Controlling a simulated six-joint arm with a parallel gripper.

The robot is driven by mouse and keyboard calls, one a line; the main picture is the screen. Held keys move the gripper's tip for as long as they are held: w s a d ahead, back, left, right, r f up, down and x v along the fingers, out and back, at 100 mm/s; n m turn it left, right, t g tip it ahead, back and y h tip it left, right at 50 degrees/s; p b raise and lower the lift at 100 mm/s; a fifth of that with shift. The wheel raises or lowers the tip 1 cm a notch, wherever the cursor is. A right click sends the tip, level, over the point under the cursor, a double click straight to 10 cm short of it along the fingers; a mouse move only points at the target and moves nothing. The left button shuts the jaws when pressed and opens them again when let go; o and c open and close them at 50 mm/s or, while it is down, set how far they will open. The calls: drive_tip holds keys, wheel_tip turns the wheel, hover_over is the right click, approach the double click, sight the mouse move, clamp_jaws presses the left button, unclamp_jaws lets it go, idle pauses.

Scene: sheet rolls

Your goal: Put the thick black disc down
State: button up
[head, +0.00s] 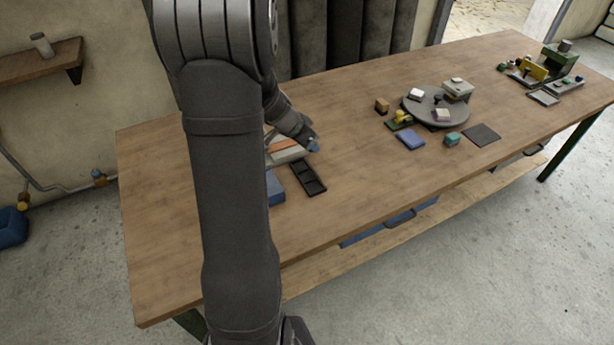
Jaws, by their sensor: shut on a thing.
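My gripper (312,145) is at the left-centre of the table, just above and behind the black compartment tray (308,179). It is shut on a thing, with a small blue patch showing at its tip. The thick black disc cannot be made out clearly; it is too small or hidden at the fingers. My arm covers much of the table's left part. I cannot tell how high the gripper is above the wood.
Beside the tray are an orange-and-white striped item (287,151) and a blue box (275,188), both partly hidden. A round grey turntable (424,109) bears several small items. A blue pad (410,140), teal cube (452,139) and dark mat (482,135) lie nearby. Bare wood (350,120) separates them.

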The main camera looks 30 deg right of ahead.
drive_tip(key=s+d+m+g, duration=0.1)
drive_tip(key=s+d+m, duration=0.1)
drive_tip(key=s+d, duration=0.2)
hover_over(303, 166)
drive_tip(key=a, duration=0.2)
drive_tip(key=f, duration=0.7)
drive_tip(key=shift+a+f, duration=0.2)
drive_tip(key=shift+f, duration=2.05)
drive_tip(key=shift+f, duration=0.15)
drive_tip(key=shift+f, duration=0.35)
drive_tip(key=shift+f, duration=0.1)
